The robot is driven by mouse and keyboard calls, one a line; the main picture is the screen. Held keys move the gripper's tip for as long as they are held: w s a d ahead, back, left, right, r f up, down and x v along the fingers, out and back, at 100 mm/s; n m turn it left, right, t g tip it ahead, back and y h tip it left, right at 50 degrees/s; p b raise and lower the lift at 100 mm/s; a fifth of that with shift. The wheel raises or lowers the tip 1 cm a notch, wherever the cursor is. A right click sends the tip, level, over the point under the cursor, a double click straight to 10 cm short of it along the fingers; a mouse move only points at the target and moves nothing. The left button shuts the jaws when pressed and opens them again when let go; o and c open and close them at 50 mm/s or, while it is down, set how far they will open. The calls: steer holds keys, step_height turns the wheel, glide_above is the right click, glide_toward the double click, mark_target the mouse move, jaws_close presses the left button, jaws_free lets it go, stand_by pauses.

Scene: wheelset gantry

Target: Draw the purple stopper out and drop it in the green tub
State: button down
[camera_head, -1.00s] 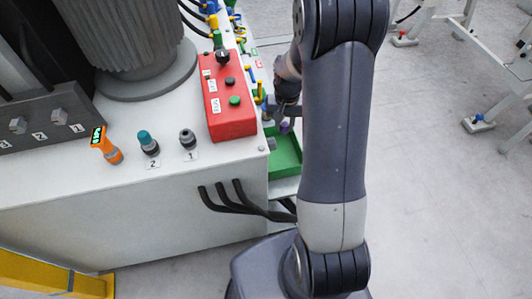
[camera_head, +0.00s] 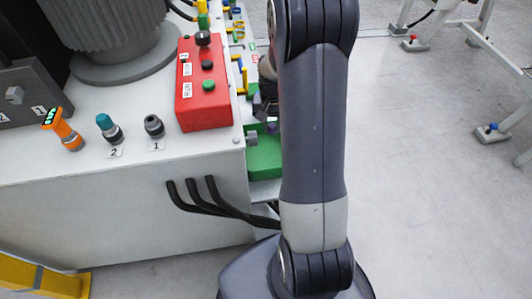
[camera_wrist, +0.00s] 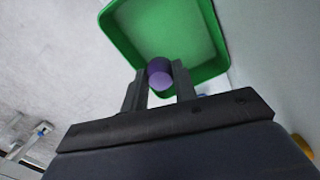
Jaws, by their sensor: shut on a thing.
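The purple stopper (camera_wrist: 160,74) is between the fingertips of my gripper (camera_wrist: 159,82) in the wrist view. The fingers are shut on it. The green tub (camera_wrist: 112,40) lies beyond the stopper in that view, and the stopper overlaps its near rim in the picture. In the head view the stopper (camera_head: 272,127) is a small purple spot beside my arm, and the green tub (camera_head: 264,160) shows just below it. My arm hides part of the tub and most of the gripper. The height of the stopper above the tub is hard to tell.
A red control box (camera_head: 203,85) stands on the white cabinet (camera_head: 120,215) left of my arm. An orange tool (camera_head: 63,130) and two knobbed plugs (camera_head: 109,128) stand near its front edge. Black cables (camera_head: 215,203) hang at its corner. Open floor lies to the right.

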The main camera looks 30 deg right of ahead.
step_height(320, 180, down, 2)
steer(key=shift+f+b, duration=0.2)
steer(key=shift+b, duration=0.35)
steer(key=shift+r, duration=0.1)
steer(key=c, duration=1.1)
jaws_free()
steer(key=shift+o, duration=0.2)
step_height(320, 180, up, 11)
steer(key=shift+f+p, duration=0.1)
steer(key=shift+p, duration=1.1)
steer(key=shift+f, duration=0.1)
